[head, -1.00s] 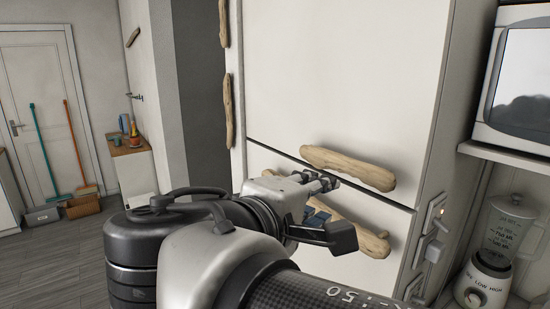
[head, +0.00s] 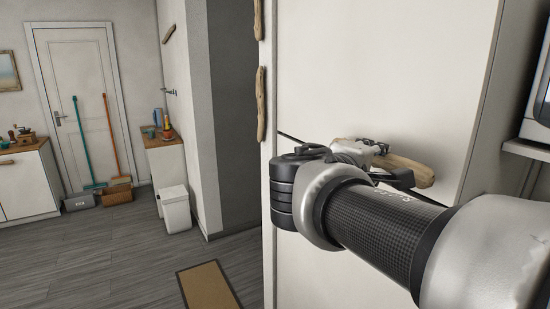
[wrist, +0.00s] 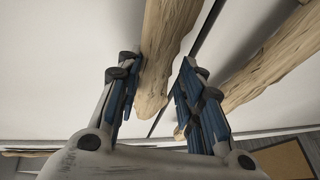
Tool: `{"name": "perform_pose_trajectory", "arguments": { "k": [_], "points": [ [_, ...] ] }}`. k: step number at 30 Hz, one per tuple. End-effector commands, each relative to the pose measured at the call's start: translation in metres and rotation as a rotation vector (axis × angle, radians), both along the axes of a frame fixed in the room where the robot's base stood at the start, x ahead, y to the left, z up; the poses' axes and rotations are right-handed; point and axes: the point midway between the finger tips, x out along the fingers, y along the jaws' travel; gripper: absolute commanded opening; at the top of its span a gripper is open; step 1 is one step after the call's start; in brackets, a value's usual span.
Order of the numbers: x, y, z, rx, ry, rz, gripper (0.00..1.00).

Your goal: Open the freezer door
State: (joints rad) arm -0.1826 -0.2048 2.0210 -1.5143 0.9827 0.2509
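The tall white fridge-freezer has an upper door (head: 380,70) and a lower door (head: 330,250), both looking shut along a dark seam. A pale driftwood handle (head: 412,170) lies along the bottom of the upper door. My gripper (head: 365,150) is at this handle and hides its left part. In the wrist view, my gripper (wrist: 158,75) is open, with one handle (wrist: 168,40) between its blue-padded fingers, nearer the left finger; firm contact cannot be told. The other handle (wrist: 270,65) lies across the seam, outside the right finger. No label shows which door is the freezer.
Vertical driftwood handles (head: 262,105) run along a panel edge left of the doors. A microwave (head: 541,105) stands at the right edge. A brown mat (head: 208,286) and a white bin (head: 174,208) are on the floor at left, with open grey floor around them.

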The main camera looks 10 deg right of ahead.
Motion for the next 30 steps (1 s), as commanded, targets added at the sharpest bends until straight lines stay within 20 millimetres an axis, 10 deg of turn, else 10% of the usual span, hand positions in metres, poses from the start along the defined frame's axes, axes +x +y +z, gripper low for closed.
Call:
{"name": "perform_pose_trajectory", "arguments": {
  "k": [17,30],
  "points": [
    [0.018,-0.019,-0.004,0.001,-0.001,0.001,0.34],
    [0.017,-0.018,-0.004,0.000,0.000,0.000,0.04]
  ]
}}
